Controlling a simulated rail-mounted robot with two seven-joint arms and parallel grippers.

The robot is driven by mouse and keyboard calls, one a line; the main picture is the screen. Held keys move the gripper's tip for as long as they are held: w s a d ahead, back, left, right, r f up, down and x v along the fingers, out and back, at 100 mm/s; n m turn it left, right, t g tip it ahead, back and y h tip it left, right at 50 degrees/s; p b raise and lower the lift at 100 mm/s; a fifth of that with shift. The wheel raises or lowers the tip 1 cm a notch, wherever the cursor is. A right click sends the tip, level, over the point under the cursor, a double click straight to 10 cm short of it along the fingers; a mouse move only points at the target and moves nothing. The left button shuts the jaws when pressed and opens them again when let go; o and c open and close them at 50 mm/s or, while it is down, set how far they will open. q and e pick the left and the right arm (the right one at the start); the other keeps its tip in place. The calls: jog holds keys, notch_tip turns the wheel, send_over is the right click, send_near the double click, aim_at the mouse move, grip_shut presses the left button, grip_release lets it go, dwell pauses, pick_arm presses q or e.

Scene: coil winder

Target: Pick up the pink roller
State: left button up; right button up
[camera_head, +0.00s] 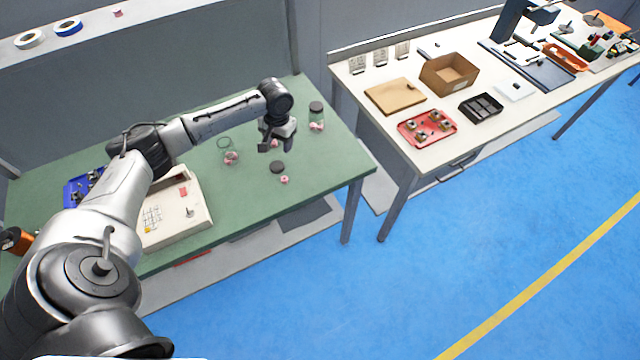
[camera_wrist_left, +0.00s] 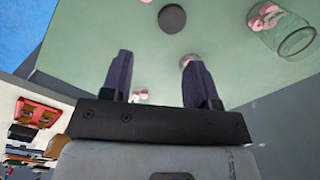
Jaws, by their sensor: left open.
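Several small pink rollers are on the green table. One pink roller (camera_head: 284,180) lies by a round black lid (camera_head: 277,166); another (camera_head: 275,143) shows close to my left gripper (camera_head: 270,148). In the left wrist view the open, empty fingers (camera_wrist_left: 157,60) point over the table. A pink roller (camera_wrist_left: 187,60) is partly hidden by the tip of the right-hand finger, and more pink (camera_wrist_left: 140,94) shows between the fingers. I cannot tell whether either finger touches a roller. The black lid (camera_wrist_left: 172,18) lies beyond the fingertips. My right gripper is not in view.
An open glass jar (camera_head: 231,157) with pink pieces stands left of the gripper; it also shows in the wrist view (camera_wrist_left: 288,38). A black-lidded jar (camera_head: 316,115) stands to the right. A beige winder (camera_head: 180,220) is at left. The table's front right is clear.

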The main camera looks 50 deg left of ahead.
pick_arm(q)
jog(key=d+n+h, duration=0.1)
jog(key=n+b, duration=0.1)
jog(key=n, duration=0.2)
send_over(284, 178)
jog(key=f, duration=0.8)
jog(key=shift+w+a+f, duration=0.2)
jog(key=shift+w+f, duration=0.15)
jog(key=f, duration=0.1)
jog(key=f+b, duration=0.1)
jog(key=f, duration=0.2)
jog(key=shift+s+d+f+b, duration=0.25)
jog(key=shift+s+f+b, duration=0.05)
jog(key=shift+f, duration=0.25)
jog(key=c, duration=1)
